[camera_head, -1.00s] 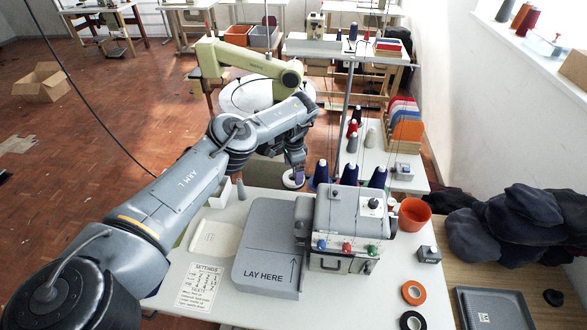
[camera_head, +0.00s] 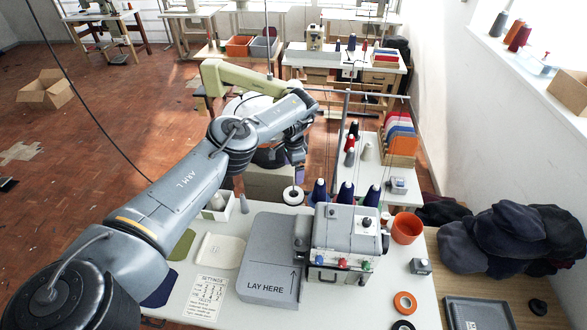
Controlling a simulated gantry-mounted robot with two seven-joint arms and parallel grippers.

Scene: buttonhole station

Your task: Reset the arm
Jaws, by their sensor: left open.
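My left arm reaches in from the left across the picture. My right gripper is not in view.
A grey "LAY HERE" plate (camera_head: 264,285) adjoins the machine. Dark thread cones (camera_head: 346,192) stand behind it. An orange cup (camera_head: 406,229) and tape rolls (camera_head: 404,302) are on the right. Dark caps (camera_head: 515,235) lie piled farther right.

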